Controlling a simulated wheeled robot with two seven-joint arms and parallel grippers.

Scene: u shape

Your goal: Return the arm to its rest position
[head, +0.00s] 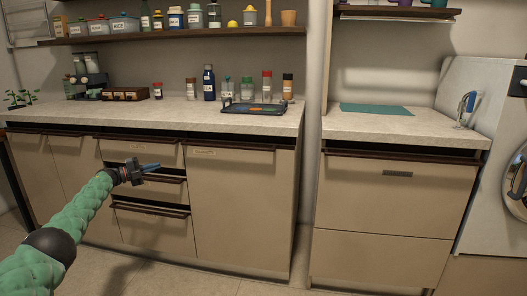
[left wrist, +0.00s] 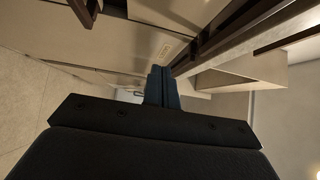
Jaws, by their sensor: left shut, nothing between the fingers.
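My left arm comes in from the lower left of the head view in a green sleeve. My left gripper (head: 150,168) is shut and empty, held in the air in front of the beige drawers below the long counter. In the left wrist view its two dark blue fingers (left wrist: 162,88) lie together with nothing between them. The drawers (head: 152,208) behind it have dark handle rails, and the middle one seems to stand slightly out. My right gripper does not show in either view.
The long counter (head: 190,118) carries bottles, a dark tray (head: 253,108) and a wooden box (head: 125,94). A second counter with a teal mat (head: 376,109) stands to the right, with a white front-loading machine (head: 510,190) beyond. The floor (head: 190,275) in front looks clear.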

